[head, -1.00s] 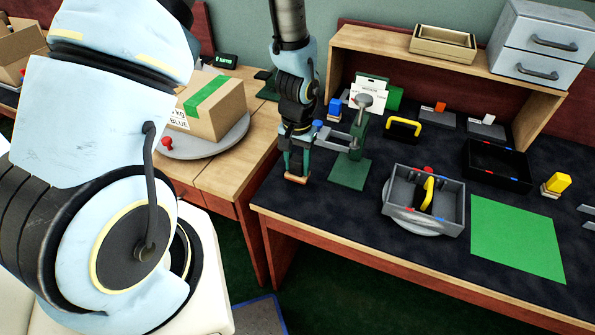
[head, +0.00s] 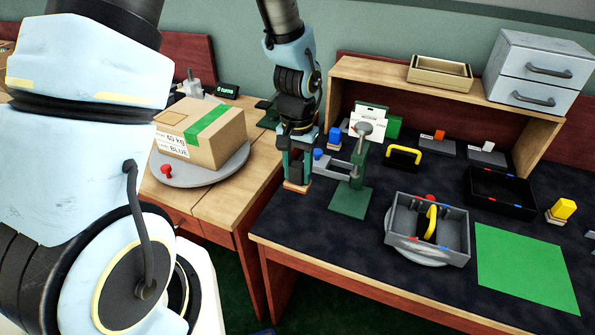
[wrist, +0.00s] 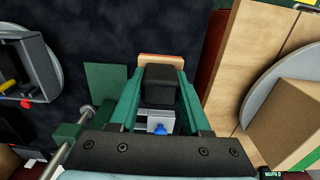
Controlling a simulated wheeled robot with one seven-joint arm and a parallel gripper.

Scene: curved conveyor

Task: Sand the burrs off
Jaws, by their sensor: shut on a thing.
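My gripper (head: 297,172) is shut on a black block with a tan pad, seemingly a sanding block; its tan pad (head: 297,187) shows under the fingertips. In the wrist view the black block (wrist: 160,86) fills the space between the green fingers. The block is at the desk's left end, left of a clamp stand (head: 357,160) with a green base plate (head: 350,202). A grey metal piece (head: 331,167) with a blue knob (head: 318,154) reaches from the stand towards my gripper. I cannot tell whether pad and metal touch, and no burrs are discernible.
A grey divided tray (head: 400,246) with a yellow handle sits right of the stand, beside a green mat (head: 520,270). A cardboard box (head: 212,137) stands on a turntable (head: 180,175) at left.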

